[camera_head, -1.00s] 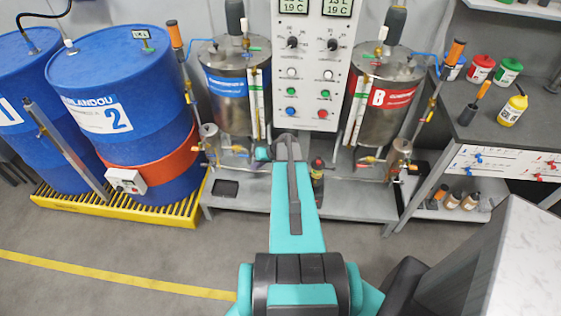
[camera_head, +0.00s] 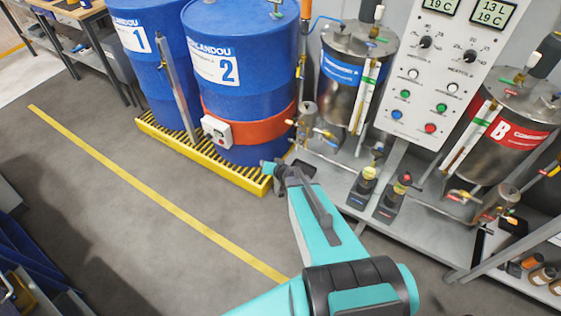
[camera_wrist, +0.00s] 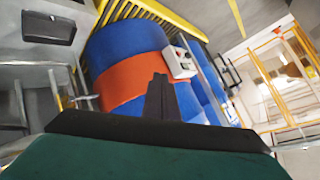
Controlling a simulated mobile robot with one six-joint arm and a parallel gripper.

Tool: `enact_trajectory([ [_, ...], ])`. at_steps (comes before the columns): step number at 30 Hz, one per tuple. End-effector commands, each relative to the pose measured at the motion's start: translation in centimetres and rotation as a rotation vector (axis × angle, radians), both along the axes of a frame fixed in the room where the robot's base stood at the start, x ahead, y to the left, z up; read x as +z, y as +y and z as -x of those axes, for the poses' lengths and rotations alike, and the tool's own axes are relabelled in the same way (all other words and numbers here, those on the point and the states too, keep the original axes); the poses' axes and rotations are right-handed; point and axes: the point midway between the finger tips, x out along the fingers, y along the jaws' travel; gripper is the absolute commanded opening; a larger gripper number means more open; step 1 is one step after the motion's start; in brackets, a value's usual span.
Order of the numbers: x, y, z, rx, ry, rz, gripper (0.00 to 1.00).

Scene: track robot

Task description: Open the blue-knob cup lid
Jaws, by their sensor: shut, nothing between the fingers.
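A small metal cup (camera_head: 307,114) hangs in the pipework left of the blue-labelled tank (camera_head: 344,72). A similar cup (camera_head: 504,196) sits by the red-labelled tank (camera_head: 512,132). Both are small in the head view, and I cannot make out a blue knob on either lid. My gripper (camera_wrist: 160,82) is shut and empty in the wrist view, its dark fingers pointing toward the drums. In the head view the end of my arm is in front of the drum pallet's right corner, apart from the cups; the fingers cannot be made out there.
Blue drums (camera_head: 228,95) stand on a yellow grated pallet (camera_head: 165,143) at the left. A control panel (camera_head: 440,85) stands between the tanks. The floor at the left is open.

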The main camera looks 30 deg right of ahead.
Motion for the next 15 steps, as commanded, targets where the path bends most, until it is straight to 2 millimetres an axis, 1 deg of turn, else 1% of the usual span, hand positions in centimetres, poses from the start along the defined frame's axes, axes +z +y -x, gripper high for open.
enact_trajectory([
  [1, -0.6, 1.0, 0.3, -0.015, 0.002, 0.018, 0.00],
  [3, -1.2, 1.7, 0.8, -0.048, 0.008, 0.048, 0.00],
  [8, -3.1, 2.7, 2.6, -0.120, 0.060, 0.125, 0.00],
  [11, -4.5, 3.0, 4.5, -0.160, 0.118, 0.176, 0.00],
  [14, -6.0, 3.2, 6.7, -0.192, 0.196, 0.227, 0.00],
  [15, -6.7, 3.3, 7.8, -0.201, 0.232, 0.245, 0.00],
])
